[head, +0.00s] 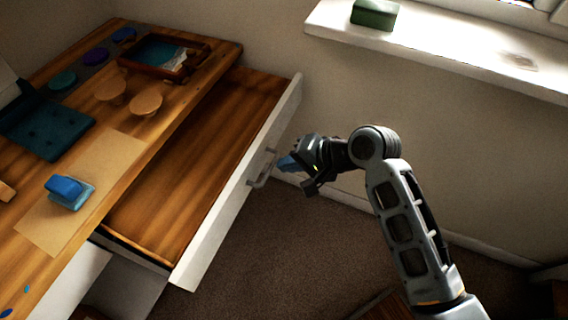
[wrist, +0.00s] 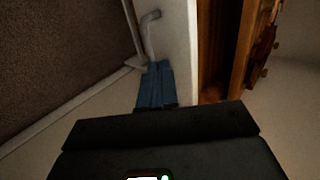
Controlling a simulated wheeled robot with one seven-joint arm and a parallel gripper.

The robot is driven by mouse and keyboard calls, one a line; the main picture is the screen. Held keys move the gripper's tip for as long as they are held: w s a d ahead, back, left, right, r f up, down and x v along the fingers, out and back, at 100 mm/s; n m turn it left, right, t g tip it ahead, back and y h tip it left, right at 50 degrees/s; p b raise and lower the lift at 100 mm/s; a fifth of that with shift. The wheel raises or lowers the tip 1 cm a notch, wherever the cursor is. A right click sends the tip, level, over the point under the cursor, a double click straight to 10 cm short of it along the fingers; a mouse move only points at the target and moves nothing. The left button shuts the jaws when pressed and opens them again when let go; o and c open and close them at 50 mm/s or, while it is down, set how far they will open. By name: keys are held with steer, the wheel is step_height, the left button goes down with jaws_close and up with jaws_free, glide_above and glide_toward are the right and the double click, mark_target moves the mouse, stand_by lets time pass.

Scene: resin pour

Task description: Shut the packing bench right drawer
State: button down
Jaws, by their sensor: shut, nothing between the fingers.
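The packing bench right drawer (head: 235,195) is pulled far out from under the bench top, and its wooden inside looks empty. Its white front carries a grey bar handle (head: 262,170). My gripper (head: 287,163) is at the outer side of the drawer front, close to the handle. In the wrist view the blue fingers (wrist: 155,84) are together and empty, pointing at the white drawer front (wrist: 178,45) just below the handle (wrist: 149,22). I cannot tell whether the fingertips touch the front.
A white windowsill (head: 450,55) with a green box (head: 375,14) is at upper right. Carpet (head: 310,235) is clear beside the drawer.

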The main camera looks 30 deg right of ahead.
steer(key=x, duration=0.8)
steer(key=shift+w+f, duration=0.1)
steer(key=shift+f, duration=0.05)
steer(key=shift+a, duration=0.1)
steer(key=b, duration=0.5)
glide_above(195, 153)
steer(key=shift+s, duration=0.25)
steer(key=shift+w, duration=0.2)
steer(key=shift+w+a+r, duration=0.1)
steer(key=shift+a+r, duration=0.05)
steer(key=shift+r, duration=0.05)
